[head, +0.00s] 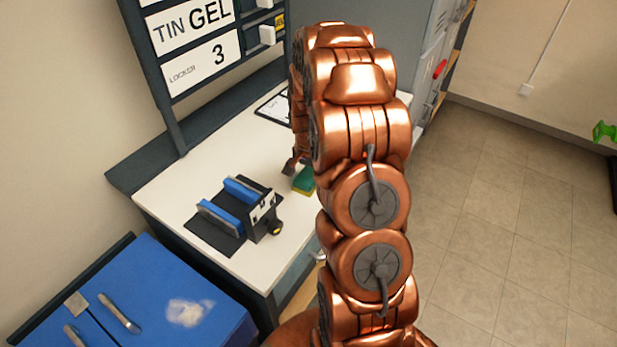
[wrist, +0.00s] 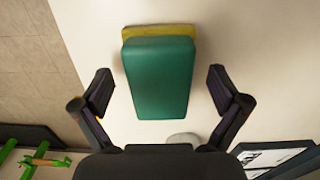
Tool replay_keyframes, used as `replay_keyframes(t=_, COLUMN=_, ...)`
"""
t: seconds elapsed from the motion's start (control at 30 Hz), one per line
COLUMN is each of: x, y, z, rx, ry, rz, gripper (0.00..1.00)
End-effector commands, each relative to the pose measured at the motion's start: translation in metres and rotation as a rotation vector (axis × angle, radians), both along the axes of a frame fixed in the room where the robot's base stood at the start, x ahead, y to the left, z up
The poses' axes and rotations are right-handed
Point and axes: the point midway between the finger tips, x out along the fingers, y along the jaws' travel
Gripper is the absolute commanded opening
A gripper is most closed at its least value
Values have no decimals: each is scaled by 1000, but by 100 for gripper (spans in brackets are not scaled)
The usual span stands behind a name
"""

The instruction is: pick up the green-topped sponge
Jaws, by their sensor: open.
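The green-topped sponge (wrist: 158,78) lies on the white tabletop, its yellow underside showing along the far edge in the wrist view. In the head view the sponge (head: 304,180) is partly hidden behind my arm. My gripper (wrist: 160,90) is open, with one finger to the left and one to the right of the sponge. Gaps show between both fingers and the sponge in the wrist view. In the head view only a small part of my gripper (head: 291,167) shows, next to the sponge.
A dark fixture with blue bars (head: 220,217) stands on the white table (head: 181,187), left of the sponge. A blue case (head: 160,300) is at the lower left. A labelled rack (head: 205,60) stands behind the table. A framed sheet (head: 273,106) lies near the back.

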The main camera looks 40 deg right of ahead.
Motion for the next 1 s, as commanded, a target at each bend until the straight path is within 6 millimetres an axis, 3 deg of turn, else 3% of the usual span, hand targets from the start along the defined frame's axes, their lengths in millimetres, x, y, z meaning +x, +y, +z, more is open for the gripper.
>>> replay_keyframes(t=0.13, x=0, y=0, z=0, rx=0, ry=0, rz=0, gripper=96)
replay_keyframes(t=0.73, x=0, y=0, z=0, rx=1, ry=1, rz=0, gripper=33)
replay_keyframes(t=1.0, x=0, y=0, z=1, rx=1, ry=1, rz=0, gripper=32)
